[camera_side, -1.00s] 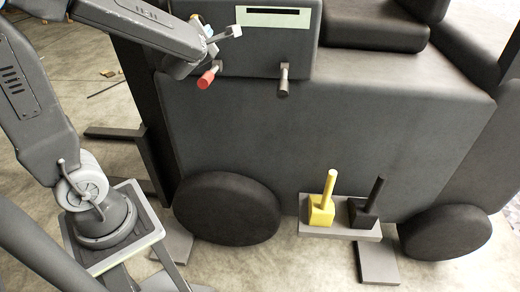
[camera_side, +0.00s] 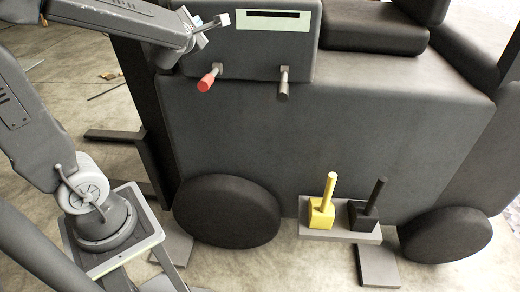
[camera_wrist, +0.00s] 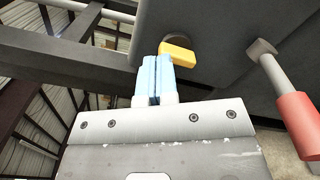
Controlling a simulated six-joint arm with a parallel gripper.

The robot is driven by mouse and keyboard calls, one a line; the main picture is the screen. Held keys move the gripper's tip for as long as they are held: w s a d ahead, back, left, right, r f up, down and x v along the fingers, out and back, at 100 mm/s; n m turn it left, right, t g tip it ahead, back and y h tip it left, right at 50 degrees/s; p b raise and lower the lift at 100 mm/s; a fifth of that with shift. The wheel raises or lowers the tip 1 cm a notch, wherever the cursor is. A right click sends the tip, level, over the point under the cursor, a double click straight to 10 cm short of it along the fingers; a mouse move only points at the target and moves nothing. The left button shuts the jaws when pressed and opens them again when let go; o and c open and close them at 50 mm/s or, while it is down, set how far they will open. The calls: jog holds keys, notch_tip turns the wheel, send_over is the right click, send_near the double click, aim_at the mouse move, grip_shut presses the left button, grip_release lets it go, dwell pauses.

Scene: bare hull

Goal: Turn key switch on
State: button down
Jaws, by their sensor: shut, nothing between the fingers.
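The key switch (camera_wrist: 177,53) shows in the wrist view as a yellow key-like bar in front of a dark round base on the dark panel. In the wrist view my gripper (camera_wrist: 158,64) has its two pale blue fingers together, with nothing between them. Its tips are just left of the yellow bar and close to it; I cannot tell whether they touch. In the side view my gripper (camera_side: 222,20) is at the upper left corner of the dark box (camera_side: 245,55). I cannot make out the key switch there.
A red-tipped lever (camera_side: 206,79) sticks out below my gripper, also in the wrist view (camera_wrist: 300,122). A grey lever (camera_side: 283,83) is to its right. A pale slotted plate (camera_side: 300,16) is on the box. Yellow (camera_side: 321,208) and black (camera_side: 366,208) levers stand low on a ledge.

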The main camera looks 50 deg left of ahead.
jog(key=shift+x, duration=2.5)
jog(key=shift+s+a+f, duration=0.1)
jog(key=shift+a, duration=0.05)
jog(key=shift+f, duration=0.2)
